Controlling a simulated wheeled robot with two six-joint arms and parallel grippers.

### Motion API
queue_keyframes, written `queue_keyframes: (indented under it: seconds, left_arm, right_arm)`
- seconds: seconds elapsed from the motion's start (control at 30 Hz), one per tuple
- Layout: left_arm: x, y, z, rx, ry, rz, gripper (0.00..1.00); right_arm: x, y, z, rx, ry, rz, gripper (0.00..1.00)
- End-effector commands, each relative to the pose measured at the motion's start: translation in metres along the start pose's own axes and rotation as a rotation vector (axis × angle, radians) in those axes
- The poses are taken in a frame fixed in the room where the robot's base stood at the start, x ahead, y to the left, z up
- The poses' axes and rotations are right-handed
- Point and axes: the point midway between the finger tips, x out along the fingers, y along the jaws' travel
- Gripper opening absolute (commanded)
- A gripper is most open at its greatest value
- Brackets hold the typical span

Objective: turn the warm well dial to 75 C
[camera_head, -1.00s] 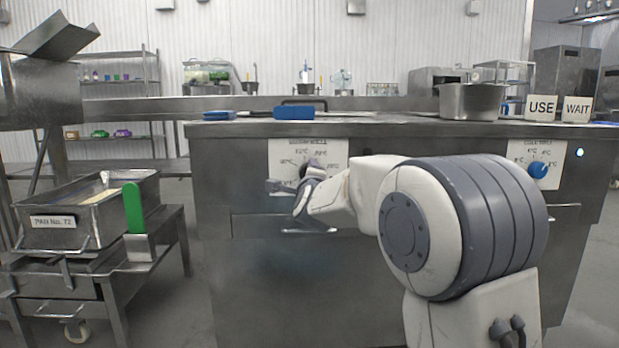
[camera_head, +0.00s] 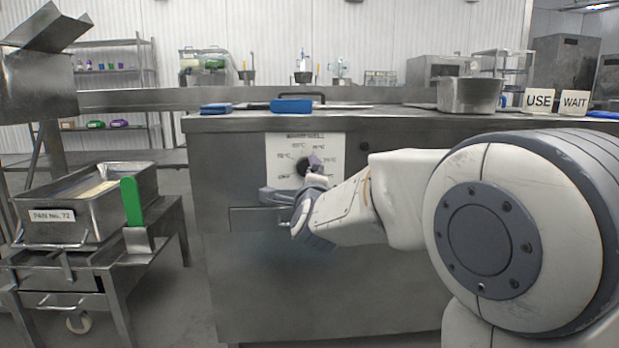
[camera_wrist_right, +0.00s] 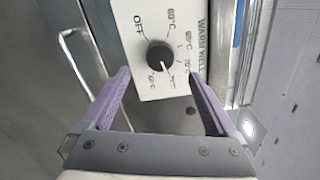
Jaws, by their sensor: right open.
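The warm well dial (camera_head: 302,167) is a black round knob on a white plate (camera_head: 280,148) on the counter's front. In the right wrist view the dial (camera_wrist_right: 160,56) shows a white pointer mark aimed at the lower-right labels, close to the one that looks like 75 C. Small print is blurred. My right gripper (camera_head: 292,178) is in front of the plate, partly covering its lower part. In the wrist view its purple fingers (camera_wrist_right: 160,75) are open, apart on both sides of the dial, with no visible contact. My left gripper is not in view.
A handle (camera_wrist_right: 75,60) runs beside the plate.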

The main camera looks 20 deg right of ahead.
Motion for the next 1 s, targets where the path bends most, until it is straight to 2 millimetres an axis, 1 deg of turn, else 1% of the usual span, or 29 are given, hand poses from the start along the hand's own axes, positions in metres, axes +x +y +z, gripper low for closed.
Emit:
queue_keyframes:
  seconds: [0.03, 0.1, 0.2, 0.33, 0.73, 0.77, 0.87, 0.97, 1.0]
  left_arm:
    - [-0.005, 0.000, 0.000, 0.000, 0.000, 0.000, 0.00]
    - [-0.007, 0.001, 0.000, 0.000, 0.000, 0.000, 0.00]
    - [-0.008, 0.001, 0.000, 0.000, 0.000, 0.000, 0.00]
    - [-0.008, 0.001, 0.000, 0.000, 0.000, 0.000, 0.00]
    - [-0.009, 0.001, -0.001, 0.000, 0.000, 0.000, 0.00]
    - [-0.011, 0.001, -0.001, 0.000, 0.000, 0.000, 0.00]
    - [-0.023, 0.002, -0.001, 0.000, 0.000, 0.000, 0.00]
    - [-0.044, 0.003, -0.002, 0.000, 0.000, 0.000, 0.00]
    - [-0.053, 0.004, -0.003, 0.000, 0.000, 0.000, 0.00]
  right_arm:
    - [-0.009, -0.003, 0.001, 0.001, -0.001, 0.000, 0.94]
    - [-0.018, -0.002, 0.001, 0.000, -0.001, 0.001, 0.94]
    - [-0.026, 0.000, 0.000, 0.000, -0.001, 0.001, 0.94]
    - [-0.029, 0.000, 0.000, 0.000, 0.000, 0.001, 0.94]
    - [-0.029, 0.001, 0.002, -0.008, -0.006, 0.008, 0.94]
    - [-0.031, 0.002, 0.005, -0.019, -0.014, 0.018, 0.94]
    - [-0.042, 0.013, 0.030, -0.114, -0.085, 0.102, 0.94]
    - [-0.072, 0.038, 0.071, -0.314, -0.238, 0.257, 0.94]
    - [-0.090, 0.051, 0.089, -0.420, -0.322, 0.327, 0.94]
